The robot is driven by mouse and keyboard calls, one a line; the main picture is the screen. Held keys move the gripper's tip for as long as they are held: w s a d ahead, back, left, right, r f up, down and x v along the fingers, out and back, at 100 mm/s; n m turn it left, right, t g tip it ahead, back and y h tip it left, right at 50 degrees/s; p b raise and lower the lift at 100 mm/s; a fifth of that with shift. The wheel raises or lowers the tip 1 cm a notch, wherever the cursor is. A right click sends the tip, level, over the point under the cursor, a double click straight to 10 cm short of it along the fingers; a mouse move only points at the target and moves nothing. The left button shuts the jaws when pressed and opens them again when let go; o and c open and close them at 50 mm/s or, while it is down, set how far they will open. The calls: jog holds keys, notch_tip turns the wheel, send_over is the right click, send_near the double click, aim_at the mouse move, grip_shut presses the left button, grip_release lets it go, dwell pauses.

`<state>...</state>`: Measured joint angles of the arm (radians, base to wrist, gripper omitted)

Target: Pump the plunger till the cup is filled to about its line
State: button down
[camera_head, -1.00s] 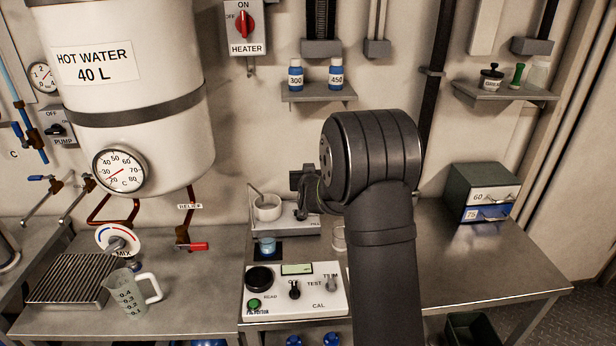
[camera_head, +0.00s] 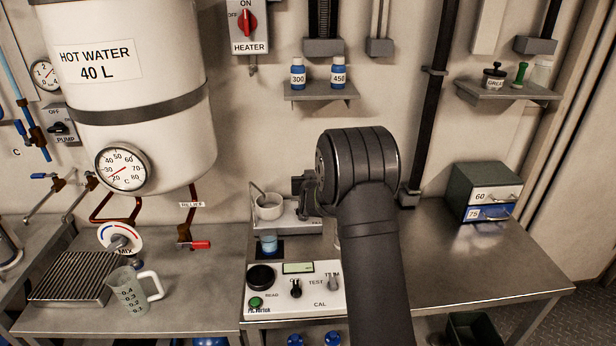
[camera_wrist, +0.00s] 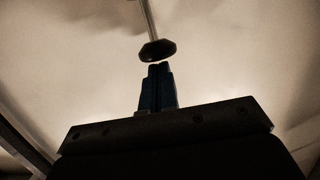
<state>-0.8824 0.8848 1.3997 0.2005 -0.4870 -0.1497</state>
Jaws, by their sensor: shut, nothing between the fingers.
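A small clear cup (camera_head: 268,242) with pale blue liquid stands on a dark pad at the back of the bench unit. Its line is too small to make out. In the wrist view a dark rounded knob (camera_wrist: 157,50) on a thin rod, which looks like the plunger, is just beyond my fingertips. My gripper (camera_wrist: 158,67) is shut and empty, its blue fingers together. I cannot tell whether the tips touch the knob. In the head view, my wrist and forearm cover the fingertips and the plunger.
A white bowl (camera_head: 269,206) with a stick in it stands behind the cup. A control box (camera_head: 320,306) with knobs is in front. A graduated jug (camera_head: 131,291) and a grate (camera_head: 72,277) are at left. A drawer box (camera_head: 484,192) stands right; the right bench is mostly clear.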

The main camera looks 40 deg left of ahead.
jog(key=shift+f, duration=1.8)
jog(key=s+d+r, duration=0.6)
jog(key=s+d, duration=0.1)
jog(key=shift+r, duration=0.35)
notch_tip(320, 180, up, 3)
jog(key=shift+w+r, duration=0.1)
jog(key=shift+r, duration=0.1)
